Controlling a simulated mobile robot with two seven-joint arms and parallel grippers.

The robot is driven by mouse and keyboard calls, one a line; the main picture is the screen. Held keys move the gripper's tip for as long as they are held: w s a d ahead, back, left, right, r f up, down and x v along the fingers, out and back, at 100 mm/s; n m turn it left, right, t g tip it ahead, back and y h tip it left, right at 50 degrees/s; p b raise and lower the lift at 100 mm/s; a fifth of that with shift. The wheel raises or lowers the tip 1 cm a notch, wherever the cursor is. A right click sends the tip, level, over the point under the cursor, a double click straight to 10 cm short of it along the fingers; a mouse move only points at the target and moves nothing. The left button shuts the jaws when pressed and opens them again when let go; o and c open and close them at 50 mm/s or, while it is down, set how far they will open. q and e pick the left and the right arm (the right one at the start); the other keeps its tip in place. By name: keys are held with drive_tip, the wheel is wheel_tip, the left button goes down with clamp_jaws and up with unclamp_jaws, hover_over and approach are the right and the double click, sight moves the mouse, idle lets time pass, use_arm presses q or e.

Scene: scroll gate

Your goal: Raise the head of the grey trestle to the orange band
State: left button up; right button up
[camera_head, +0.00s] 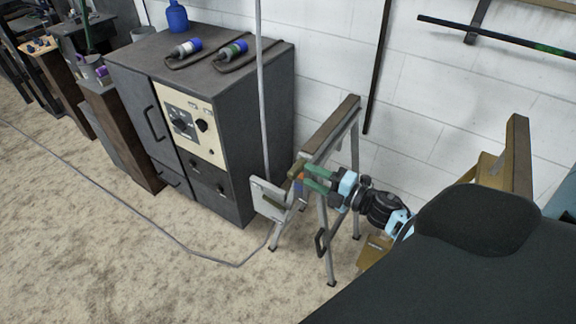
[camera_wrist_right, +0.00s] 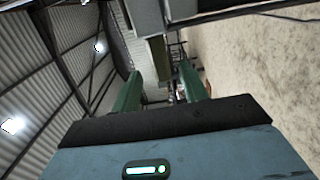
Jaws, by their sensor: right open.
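The grey trestle (camera_head: 326,225) stands on the floor right of the dark cabinet, with splayed grey legs and a brown beam as its head (camera_head: 333,128). My right gripper (camera_head: 304,178), with green fingers, is at the trestle's near end, just below the head. Small orange-brown and blue parts show at its fingertips; I cannot tell whether one is the orange band. In the right wrist view the two green fingers (camera_wrist_right: 160,82) are apart, with grey and brown parts beyond them. I see nothing held. The left gripper is not in view.
A dark cabinet (camera_head: 200,120) with a dial panel stands left of the trestle. A pale grey plate (camera_head: 268,200) is beside the trestle's near end. Another brown beam (camera_head: 518,155) shows at right. A white block wall (camera_head: 430,140) is behind. Carpeted floor (camera_head: 170,270) in front is mostly clear.

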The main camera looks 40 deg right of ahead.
drive_tip(key=x, duration=0.7)
drive_tip(key=shift+w, duration=0.15)
drive_tip(key=shift+c, duration=0.2)
clamp_jaws()
